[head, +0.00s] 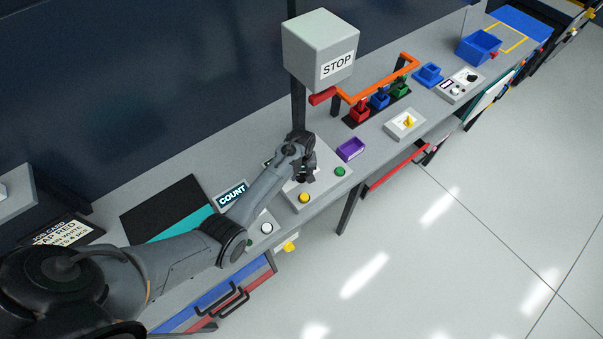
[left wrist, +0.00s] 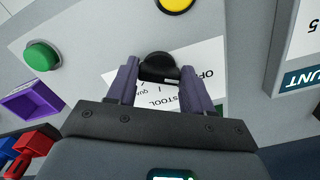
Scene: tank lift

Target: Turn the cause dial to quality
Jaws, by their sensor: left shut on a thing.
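The cause dial (left wrist: 159,64) is a black round knob on a white label plate (left wrist: 206,56) in the left wrist view. The plate's print appears upside down and is partly covered; parts reading "OP", "TOOL" and "QUA" show. My left gripper (head: 305,174) reaches down over the dial's panel in the head view and hides most of the dial there. In the left wrist view its two purple-grey fingers stand on either side of the knob, shut on it. Which word the dial points at cannot be told. My right gripper is in neither view.
Yellow (head: 304,197) and green (head: 340,171) buttons sit close to the gripper on the same panel. A purple tray (head: 351,149) stands right of it, a COUNT display (head: 231,194) left. A STOP box (head: 320,50) stands on a post behind. An orange rail (head: 375,80) lies further right.

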